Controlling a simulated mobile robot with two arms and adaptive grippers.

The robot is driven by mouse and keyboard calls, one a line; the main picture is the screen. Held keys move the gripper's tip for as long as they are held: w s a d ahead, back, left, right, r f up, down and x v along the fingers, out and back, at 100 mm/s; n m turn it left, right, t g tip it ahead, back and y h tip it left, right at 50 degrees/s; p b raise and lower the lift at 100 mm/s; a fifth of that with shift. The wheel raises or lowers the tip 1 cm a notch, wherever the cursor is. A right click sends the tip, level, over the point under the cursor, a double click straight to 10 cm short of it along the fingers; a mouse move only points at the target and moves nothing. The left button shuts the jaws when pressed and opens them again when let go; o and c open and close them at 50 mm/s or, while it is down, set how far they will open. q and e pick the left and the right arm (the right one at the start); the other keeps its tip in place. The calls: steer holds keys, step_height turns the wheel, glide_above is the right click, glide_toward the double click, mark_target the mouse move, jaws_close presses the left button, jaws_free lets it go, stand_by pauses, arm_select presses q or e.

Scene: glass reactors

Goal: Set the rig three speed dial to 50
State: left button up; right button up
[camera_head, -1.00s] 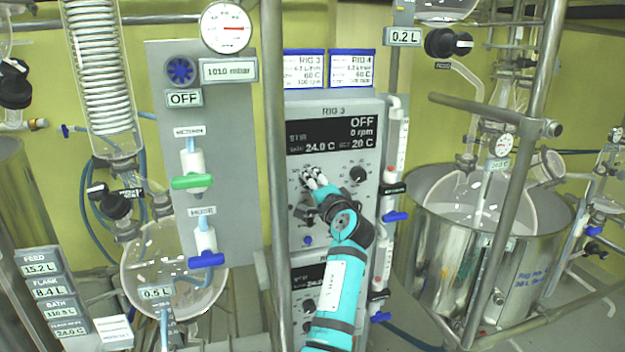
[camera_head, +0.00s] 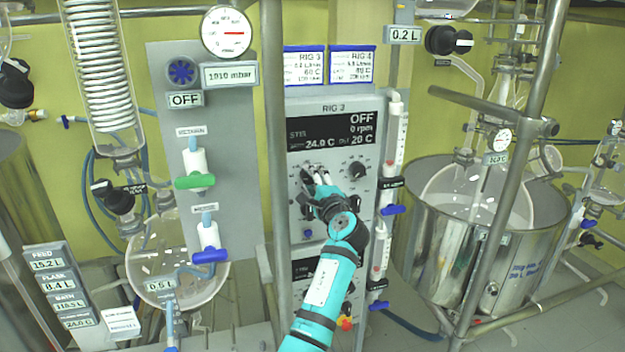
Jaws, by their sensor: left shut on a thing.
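The rig three control panel (camera_head: 358,210) is a grey box labelled RIG 3. Its black display (camera_head: 330,133) reads OFF, 0 rpm, 24.0 C and a set value of 20 C. My left gripper (camera_head: 316,178) is at the left dial on the panel face, shut on it. The fingers and hand hide most of that dial, so its pointer cannot be read. A second black dial (camera_head: 357,170) on the right of the panel is uncovered. My right gripper is not in view.
A vertical metal post (camera_head: 275,180) stands close left of the panel. Tubing with blue-handled valves (camera_head: 393,210) runs along its right side. Another panel (camera_head: 305,270) sits below, partly behind my arm. A steel bath (camera_head: 480,250) stands at right, a glass flask (camera_head: 170,270) at left.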

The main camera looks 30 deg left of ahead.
arm_select(q)
steer(key=o, duration=1.1)
steer(key=shift+o, duration=0.3)
steer(key=v, duration=1.2)
steer(key=shift+f, duration=0.1)
